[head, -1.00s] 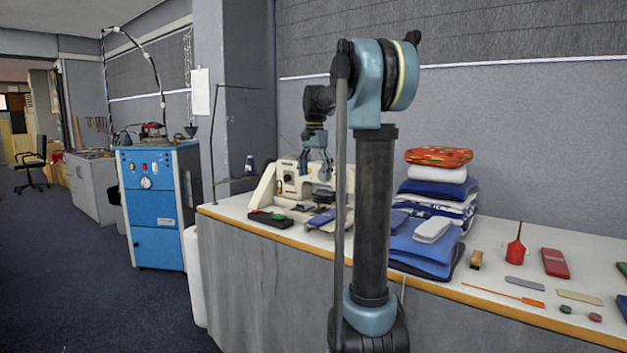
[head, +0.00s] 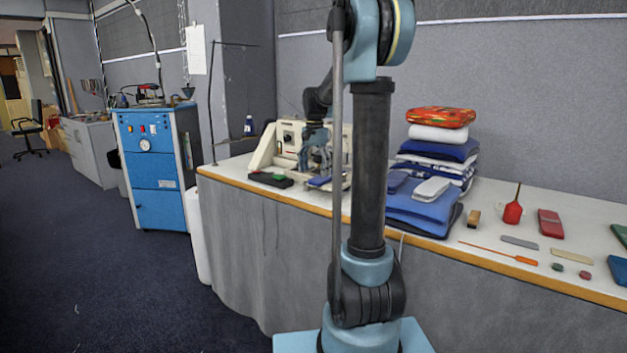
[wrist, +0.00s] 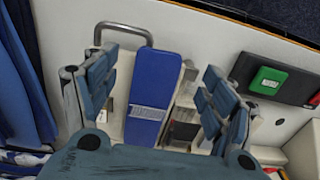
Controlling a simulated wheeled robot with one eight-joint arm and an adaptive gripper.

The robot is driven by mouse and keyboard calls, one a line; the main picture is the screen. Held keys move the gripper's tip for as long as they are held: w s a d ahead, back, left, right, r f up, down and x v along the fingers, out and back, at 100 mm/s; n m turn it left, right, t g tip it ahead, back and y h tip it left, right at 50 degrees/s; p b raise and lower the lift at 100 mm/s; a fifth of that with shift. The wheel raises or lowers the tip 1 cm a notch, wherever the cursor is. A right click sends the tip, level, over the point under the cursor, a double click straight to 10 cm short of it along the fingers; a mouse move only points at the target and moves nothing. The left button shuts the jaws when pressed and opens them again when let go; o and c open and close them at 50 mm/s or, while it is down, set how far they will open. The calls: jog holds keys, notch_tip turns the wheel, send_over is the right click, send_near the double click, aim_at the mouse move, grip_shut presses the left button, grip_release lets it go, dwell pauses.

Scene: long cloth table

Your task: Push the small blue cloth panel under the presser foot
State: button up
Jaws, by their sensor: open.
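The small blue cloth panel (wrist: 156,78) lies lengthwise between my gripper's fingers in the wrist view. A grey textured rectangle (wrist: 147,113) shows on its lower part; I cannot tell whether this is the presser foot. My gripper (wrist: 160,65) is open, with one finger on each side of the panel and apart from it. In the head view my gripper (head: 316,158) is low in front of the cream sewing machine (head: 266,150), and part of the blue panel (head: 318,182) shows below it. My arm hides the machine's right part.
A black box with a green button (head: 270,179) lies left of my gripper. A folded blue cloth stack (head: 420,212) stands to the right, with a red oil can (head: 513,210) beyond it. A curved metal bar (wrist: 125,30) is close by the left finger.

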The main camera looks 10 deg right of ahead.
aim_at(315, 180)
jog(key=shift+f, duration=1.85)
jog(key=c, duration=1.1)
